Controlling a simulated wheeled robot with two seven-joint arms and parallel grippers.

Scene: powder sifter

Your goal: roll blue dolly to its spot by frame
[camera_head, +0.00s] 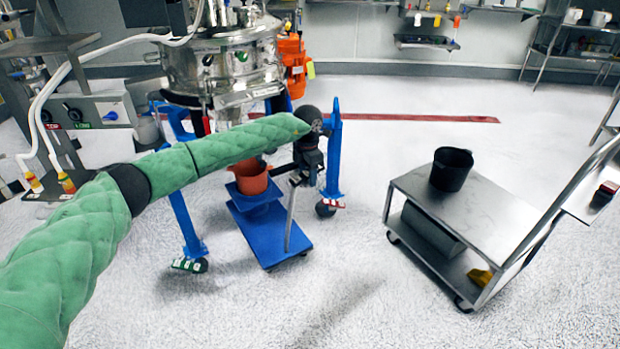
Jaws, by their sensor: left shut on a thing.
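The blue dolly (287,240) stands on the floor between the blue legs of the frame (333,150). An orange-red bucket (252,181) sits on its raised part, below the steel sifter (222,65). A grey handle post (290,218) rises from the dolly's front right part. My left gripper (300,178) is at the top of this post and shut on it. My green-sleeved left arm hides part of the frame and the space above the bucket. The finger contact is small and dark. My right gripper is out of view.
A steel cart (455,205) stands at the right with a black bucket (451,168) on top. A control box (95,110) is at the left. The floor between dolly and cart is clear. A red line (420,118) runs along the floor behind.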

